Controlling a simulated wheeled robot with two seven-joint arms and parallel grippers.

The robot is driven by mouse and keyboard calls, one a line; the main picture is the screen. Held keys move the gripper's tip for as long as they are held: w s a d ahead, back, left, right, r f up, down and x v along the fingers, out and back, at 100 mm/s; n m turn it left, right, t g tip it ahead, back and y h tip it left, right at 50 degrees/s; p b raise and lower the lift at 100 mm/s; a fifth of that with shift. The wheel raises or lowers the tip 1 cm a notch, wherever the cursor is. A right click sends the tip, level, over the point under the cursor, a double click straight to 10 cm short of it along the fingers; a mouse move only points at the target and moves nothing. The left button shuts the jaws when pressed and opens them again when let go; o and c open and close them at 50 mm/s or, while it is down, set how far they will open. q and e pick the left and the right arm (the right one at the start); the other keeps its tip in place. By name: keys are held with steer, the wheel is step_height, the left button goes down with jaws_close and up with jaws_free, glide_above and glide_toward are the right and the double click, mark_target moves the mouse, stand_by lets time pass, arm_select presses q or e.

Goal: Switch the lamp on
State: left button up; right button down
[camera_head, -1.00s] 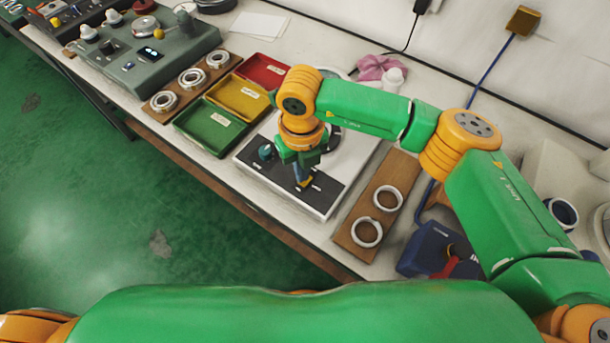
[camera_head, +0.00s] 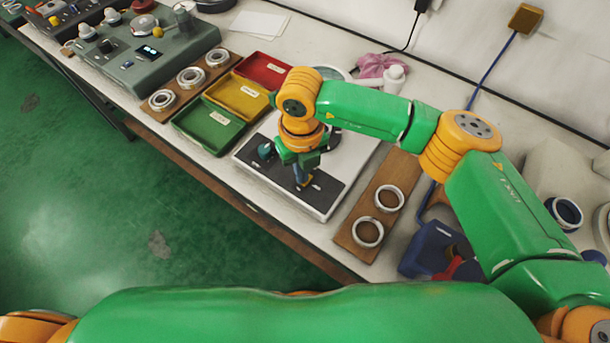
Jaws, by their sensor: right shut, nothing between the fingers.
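A white box with a dark front panel (camera_head: 322,193) stands on the bench, with a teal knob (camera_head: 265,151) at the panel's left. A pale round part on the box is mostly hidden behind my right arm; I cannot tell whether it is the lamp or whether it is lit. My right gripper (camera_head: 303,181) points down at the panel, right of the knob. It is shut with nothing in it. Its fingertips are at or just above the panel's small controls; I cannot tell if they touch. My left gripper is out of view.
Green (camera_head: 207,127), yellow (camera_head: 238,97) and red (camera_head: 264,70) trays lie left of the box. A wooden board (camera_head: 350,229) with two rings lies to its right, near a blue object (camera_head: 425,248). A grey-green control console (camera_head: 150,70) stands at the back left.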

steer(key=shift+f+b, duration=0.4)
steer(key=shift+f, duration=0.05)
steer(key=shift+r, duration=0.1)
steer(key=shift+r+p, duration=2.2)
steer(key=shift+r, duration=1.3)
steer(key=shift+f, duration=0.1)
